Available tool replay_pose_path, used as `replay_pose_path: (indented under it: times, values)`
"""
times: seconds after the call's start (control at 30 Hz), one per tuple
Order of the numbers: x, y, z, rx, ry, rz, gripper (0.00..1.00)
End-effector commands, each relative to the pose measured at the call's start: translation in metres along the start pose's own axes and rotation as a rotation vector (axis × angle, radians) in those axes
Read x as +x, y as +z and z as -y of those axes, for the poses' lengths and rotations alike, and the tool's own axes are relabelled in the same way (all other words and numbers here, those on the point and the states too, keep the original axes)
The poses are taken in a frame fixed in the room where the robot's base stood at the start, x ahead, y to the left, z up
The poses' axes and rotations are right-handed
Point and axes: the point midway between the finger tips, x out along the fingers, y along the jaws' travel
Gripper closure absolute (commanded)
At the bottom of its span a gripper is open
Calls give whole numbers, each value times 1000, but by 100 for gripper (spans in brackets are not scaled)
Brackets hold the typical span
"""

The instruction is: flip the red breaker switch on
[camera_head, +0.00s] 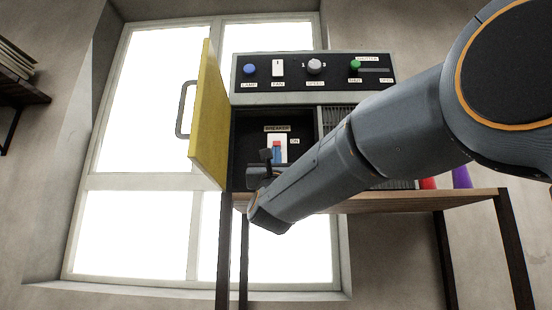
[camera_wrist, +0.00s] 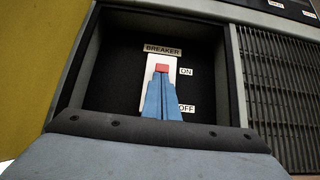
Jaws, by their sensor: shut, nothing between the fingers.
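The red breaker switch (camera_wrist: 162,68) is on a white plate under the BREAKER label, inside the dark compartment of the panel. In the wrist view its visible red part is level with the ON label; its lower part is hidden by my fingers. It also shows small in the head view (camera_head: 277,144). My gripper (camera_wrist: 161,84) is shut and empty, its blue fingertips just below and in front of the red part. Whether they touch it I cannot tell. The OFF label (camera_wrist: 187,108) is beside the fingers.
The yellow door (camera_head: 208,120) stands open on the compartment's left. Above are a blue button (camera_head: 250,69), a white fan switch (camera_head: 278,68), a speed knob (camera_head: 315,66) and a green shutter slider (camera_head: 355,65). A vent grille (camera_wrist: 277,90) is to the right. The panel stands on a wooden table (camera_head: 470,198).

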Motion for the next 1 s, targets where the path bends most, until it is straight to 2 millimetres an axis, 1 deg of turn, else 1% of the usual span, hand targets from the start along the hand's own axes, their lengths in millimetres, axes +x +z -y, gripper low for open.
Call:
replay_pose_path:
  times: [0.03, 0.1, 0.47, 0.6, 0.8, 0.9, 1.0]
  values:
    - [-5, -7, 0, 0, 0, -1, 100]
    - [-9, -11, 0, 0, 0, -2, 100]
    - [-27, -30, 0, 0, 1, -6, 100]
    - [-61, -28, -1, 1, 3, -7, 100]
    - [-99, -28, 0, 0, 2, -7, 100]
    - [-112, -28, 0, 0, 1, -8, 100]
    - [-120, -27, 0, 0, 1, -7, 100]
